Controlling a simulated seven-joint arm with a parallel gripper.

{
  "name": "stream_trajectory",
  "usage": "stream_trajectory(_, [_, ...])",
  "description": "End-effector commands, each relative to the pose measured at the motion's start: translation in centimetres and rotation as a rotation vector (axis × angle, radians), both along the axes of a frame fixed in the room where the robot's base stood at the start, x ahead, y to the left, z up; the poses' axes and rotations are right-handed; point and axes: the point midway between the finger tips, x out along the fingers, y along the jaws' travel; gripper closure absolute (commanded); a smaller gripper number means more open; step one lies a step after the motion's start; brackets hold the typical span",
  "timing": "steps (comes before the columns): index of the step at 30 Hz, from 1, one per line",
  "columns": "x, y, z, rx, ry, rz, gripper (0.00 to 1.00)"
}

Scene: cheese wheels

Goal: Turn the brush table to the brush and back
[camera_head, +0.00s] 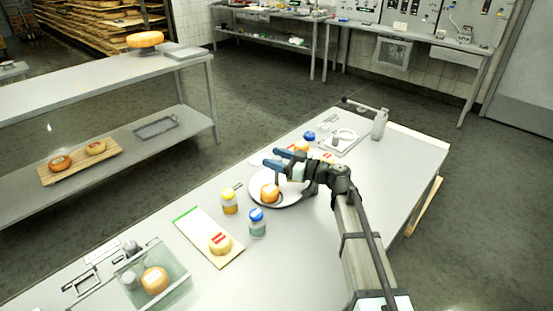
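A round white turntable (292,199) sits on the grey workbench, and I take it to be the brush table. A small orange cheese wheel (270,194) rests on it. My gripper (277,158) reaches in from the right, above the turntable's far side. Its two blue fingers point left and look apart, with nothing clearly between them. A thin grey upright piece shows just below the fingers near the cheese; I cannot tell whether it touches them. My gripper and wrist hide part of the turntable's far right side. I cannot make out the brush for certain.
Yellow-capped (229,203) and blue-capped (257,223) jars stand near the turntable's left side. A board (192,223) bears a cheese with a red label (220,243). A clear bin (178,287) holds another cheese. A grey bottle (379,124) stands at the far end.

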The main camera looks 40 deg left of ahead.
Motion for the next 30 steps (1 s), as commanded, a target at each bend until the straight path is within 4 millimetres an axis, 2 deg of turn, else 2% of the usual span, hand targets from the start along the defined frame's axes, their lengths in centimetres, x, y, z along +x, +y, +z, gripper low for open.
stream_trajectory(2, [0.01,-0.02,0.0,0.0,0.0,0.0,0.49])
stream_trajectory(18, [0.02,-0.04,-0.01,0.0,0.0,0.0,1.0])
stream_trajectory(25, [0.09,0.01,-0.01,0.0,0.0,0.006,1.0])
stream_trajectory(30, [0.27,0.18,-0.01,0.0,0.0,0.076,1.0])
